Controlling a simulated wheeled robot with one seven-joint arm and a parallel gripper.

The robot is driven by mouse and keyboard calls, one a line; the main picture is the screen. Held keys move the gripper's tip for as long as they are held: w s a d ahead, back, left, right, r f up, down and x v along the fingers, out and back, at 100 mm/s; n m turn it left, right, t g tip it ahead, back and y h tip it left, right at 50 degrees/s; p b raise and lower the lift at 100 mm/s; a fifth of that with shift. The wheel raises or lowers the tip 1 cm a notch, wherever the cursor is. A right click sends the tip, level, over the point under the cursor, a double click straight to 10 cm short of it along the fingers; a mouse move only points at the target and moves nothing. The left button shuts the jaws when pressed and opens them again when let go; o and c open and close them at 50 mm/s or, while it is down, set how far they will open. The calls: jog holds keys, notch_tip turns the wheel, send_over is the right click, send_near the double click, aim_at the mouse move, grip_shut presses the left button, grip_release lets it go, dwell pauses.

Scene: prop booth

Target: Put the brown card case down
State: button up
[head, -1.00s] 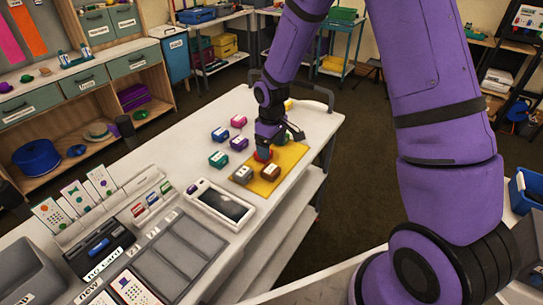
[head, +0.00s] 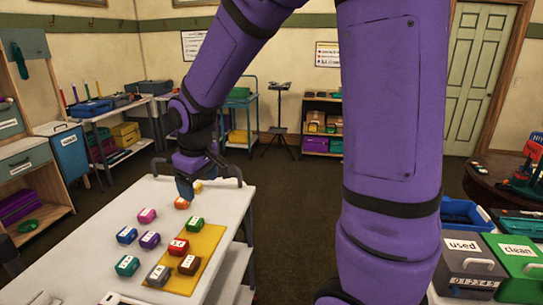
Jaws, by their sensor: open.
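The brown card case (head: 189,264) lies at the near right part of the yellow mat (head: 208,241) on the white table. A grey case (head: 159,275) is beside it on the left, and a red case (head: 178,247) is just behind it. A green case (head: 195,224) is at the mat's far end. My gripper (head: 184,194) is beyond the mat, at an orange case (head: 182,204) near the table's far end. It is open and apart from the brown case. My arm hides part of the jaws; whether they touch the orange case cannot be told.
Pink (head: 147,215), blue (head: 127,235), purple (head: 149,240) and teal (head: 127,265) cases lie left of the mat. A yellow case (head: 197,187) is beside my gripper. Bins marked used (head: 465,262) and clean (head: 518,262) stand at right.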

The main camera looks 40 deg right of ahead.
jog(key=s+d+r+m+t, duration=0.1)
jog(key=s+r+m, duration=0.1)
jog(key=s+r, duration=0.4)
jog(key=s+d+r+m+t, duration=0.2)
jog(key=s+r, duration=0.5)
jog(key=s, duration=0.9)
